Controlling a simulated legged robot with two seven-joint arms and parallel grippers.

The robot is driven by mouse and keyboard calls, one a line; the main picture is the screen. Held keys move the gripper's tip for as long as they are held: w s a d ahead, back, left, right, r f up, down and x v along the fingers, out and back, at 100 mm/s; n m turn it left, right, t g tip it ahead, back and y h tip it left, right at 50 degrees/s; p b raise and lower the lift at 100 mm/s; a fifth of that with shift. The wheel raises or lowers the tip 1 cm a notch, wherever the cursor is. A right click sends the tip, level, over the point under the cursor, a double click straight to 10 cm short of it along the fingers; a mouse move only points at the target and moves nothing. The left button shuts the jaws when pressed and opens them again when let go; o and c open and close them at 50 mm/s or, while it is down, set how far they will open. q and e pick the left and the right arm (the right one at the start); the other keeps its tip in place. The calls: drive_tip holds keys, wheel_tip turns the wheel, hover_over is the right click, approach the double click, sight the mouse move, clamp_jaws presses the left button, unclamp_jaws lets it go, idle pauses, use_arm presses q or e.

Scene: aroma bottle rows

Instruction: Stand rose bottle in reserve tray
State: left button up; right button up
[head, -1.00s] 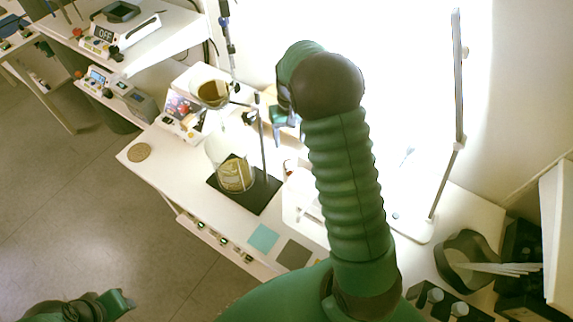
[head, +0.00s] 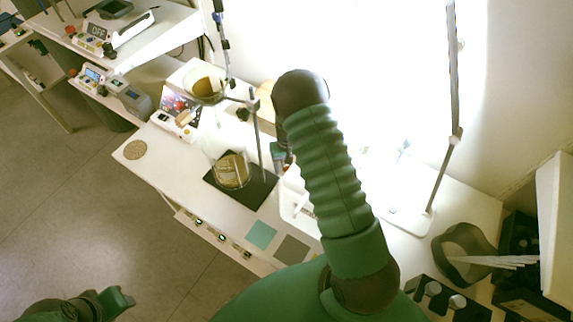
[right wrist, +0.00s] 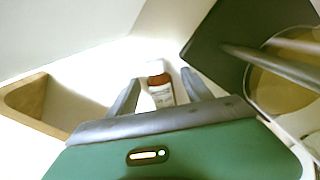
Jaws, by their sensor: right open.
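A small bottle (right wrist: 160,92) with a reddish-brown top and a white label shows in the right wrist view; its label is too small to read. My right gripper (right wrist: 160,79) is open, with one finger on each side of the bottle and gaps visible. In the head view only a little of this gripper (head: 278,156) shows beside my arm, which hides the bottle. A white tray-like holder (head: 292,205) is partly hidden by my arm; I cannot tell if it is the reserve tray. My left gripper (head: 119,301) is at the lower left, away from the bench, its jaws unclear.
A glass flask (head: 231,172) stands on a black plate (head: 259,193) left of my right arm, near a metal stand. A wood-edged piece (right wrist: 25,98) is at left in the wrist view. A dark rack (head: 418,288) and grey-green bowl (head: 455,245) are at right.

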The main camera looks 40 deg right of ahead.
drive_tip(key=shift+d+f, duration=0.1)
clamp_jaws()
idle(0.3)
